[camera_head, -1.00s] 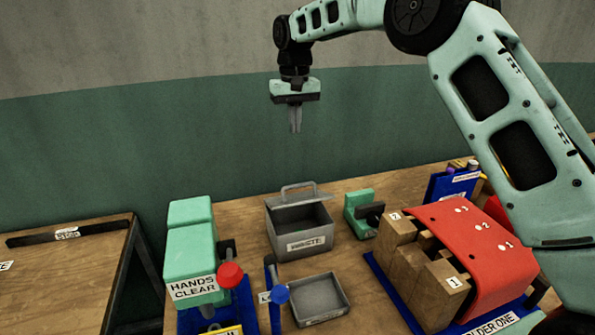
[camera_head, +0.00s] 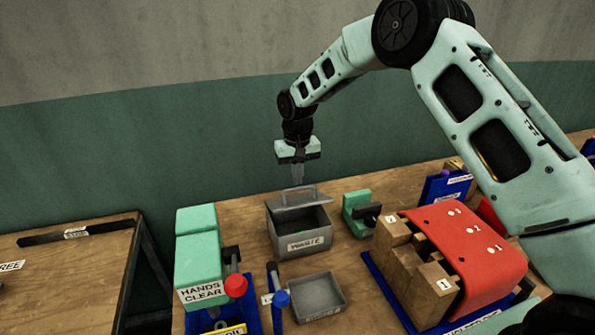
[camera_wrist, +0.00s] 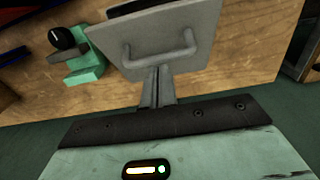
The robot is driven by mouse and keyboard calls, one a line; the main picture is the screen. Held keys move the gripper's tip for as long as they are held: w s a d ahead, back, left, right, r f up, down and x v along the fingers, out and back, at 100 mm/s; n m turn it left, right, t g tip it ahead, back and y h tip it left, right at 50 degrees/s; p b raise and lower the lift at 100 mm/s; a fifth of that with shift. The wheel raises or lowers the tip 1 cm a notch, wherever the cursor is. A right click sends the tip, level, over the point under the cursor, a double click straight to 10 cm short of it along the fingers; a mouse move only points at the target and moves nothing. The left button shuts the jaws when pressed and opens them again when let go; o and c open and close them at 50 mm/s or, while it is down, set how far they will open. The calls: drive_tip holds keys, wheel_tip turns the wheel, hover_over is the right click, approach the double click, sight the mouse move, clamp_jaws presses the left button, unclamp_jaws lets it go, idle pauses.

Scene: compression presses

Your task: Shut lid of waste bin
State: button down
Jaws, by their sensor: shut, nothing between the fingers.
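The grey waste bin (camera_head: 303,243) with a WASTE label stands on the wooden bench in the head view. Its lid (camera_head: 291,198) is raised at the back, with a loop handle on it, and the bin's inside shows. My gripper (camera_head: 297,182) is shut and empty, pointing down at the lid's upper rear edge. In the wrist view the lid (camera_wrist: 150,45) fills the upper middle with its handle, and my gripper's fingers (camera_wrist: 156,75) lie in front of it, between the handle's ends. I cannot tell whether they touch the lid.
A green press (camera_head: 200,255) labelled HANDS CLEAR stands left of the bin. A shallow grey tray (camera_head: 318,296) lies in front. A small green device (camera_head: 357,213) and a red-covered holder (camera_head: 465,250) with wooden blocks stand to the right. The wall is behind.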

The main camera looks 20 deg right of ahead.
sight(304, 203)
drive_tip(key=shift+s+f+b, duration=0.15)
drive_tip(key=shift+f+b, duration=0.05)
drive_tip(key=shift+b, duration=0.15)
drive_tip(key=shift+s+f+t+b, duration=0.2)
drive_tip(key=shift+s+t+b, duration=0.15)
drive_tip(key=shift+b, duration=0.4)
drive_tip(key=s+f+t+b, duration=0.2)
drive_tip(key=s+f+b, duration=0.1)
drive_tip(key=b, duration=0.5)
drive_tip(key=shift+t+b, duration=0.35)
drive_tip(key=shift+s+f+t+b, duration=0.35)
drive_tip(key=shift+t+b, duration=0.15)
drive_tip(key=shift+b, duration=0.6)
drive_tip(key=shift+s+f+b, duration=0.45)
drive_tip(key=shift+s+b, duration=0.1)
drive_tip(key=shift+b, duration=0.45)
